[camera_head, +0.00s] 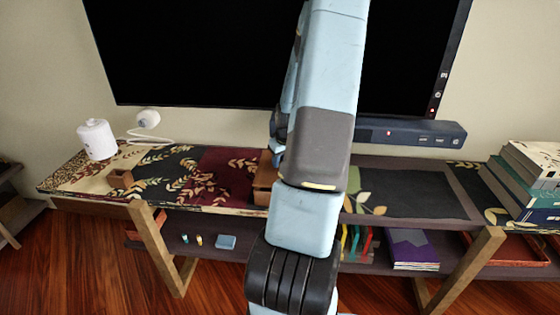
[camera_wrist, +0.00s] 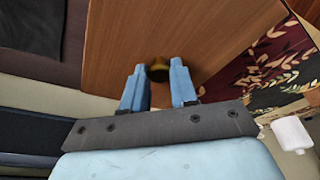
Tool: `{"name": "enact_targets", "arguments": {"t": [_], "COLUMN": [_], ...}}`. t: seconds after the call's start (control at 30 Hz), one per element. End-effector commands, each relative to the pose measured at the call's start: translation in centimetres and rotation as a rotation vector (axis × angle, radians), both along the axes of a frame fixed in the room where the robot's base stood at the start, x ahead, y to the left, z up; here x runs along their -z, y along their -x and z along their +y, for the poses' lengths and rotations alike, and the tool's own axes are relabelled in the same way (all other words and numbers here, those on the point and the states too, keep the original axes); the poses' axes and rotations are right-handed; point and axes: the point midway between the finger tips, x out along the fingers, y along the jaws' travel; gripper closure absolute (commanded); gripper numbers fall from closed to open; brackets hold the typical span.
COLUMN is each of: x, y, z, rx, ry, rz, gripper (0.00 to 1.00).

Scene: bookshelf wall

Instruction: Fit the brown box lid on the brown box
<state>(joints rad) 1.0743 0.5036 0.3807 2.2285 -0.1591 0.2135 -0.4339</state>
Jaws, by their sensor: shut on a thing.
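The brown box lid (camera_wrist: 195,30) is a flat wooden panel that fills the upper middle of the wrist view. Its small round dark-gold knob (camera_wrist: 158,72) sits between the two blue fingertips of my gripper (camera_wrist: 158,84), which is shut on it. In the head view a brown wooden box shape (camera_head: 264,182) stands on the shelf unit, largely hidden behind my arm.
The patterned shelf top (camera_head: 190,170) carries a small brown block (camera_head: 120,179), a white cylinder (camera_head: 97,139), a white lamp-like thing (camera_head: 148,118) and a book stack (camera_head: 530,180). A dark soundbar (camera_head: 410,132) lies below the screen (camera_head: 200,50). The dark top right of my arm is clear.

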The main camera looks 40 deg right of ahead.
Motion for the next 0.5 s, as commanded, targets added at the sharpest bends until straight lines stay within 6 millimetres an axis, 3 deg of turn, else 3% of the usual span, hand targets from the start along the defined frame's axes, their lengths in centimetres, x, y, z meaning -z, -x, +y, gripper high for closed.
{"name": "enact_targets", "arguments": {"t": [0.5], "x": [0.72], "y": [-0.01], "z": [-0.04], "rx": [0.001], "ry": [0.0], "rz": [0.0], "gripper": [1.0]}}
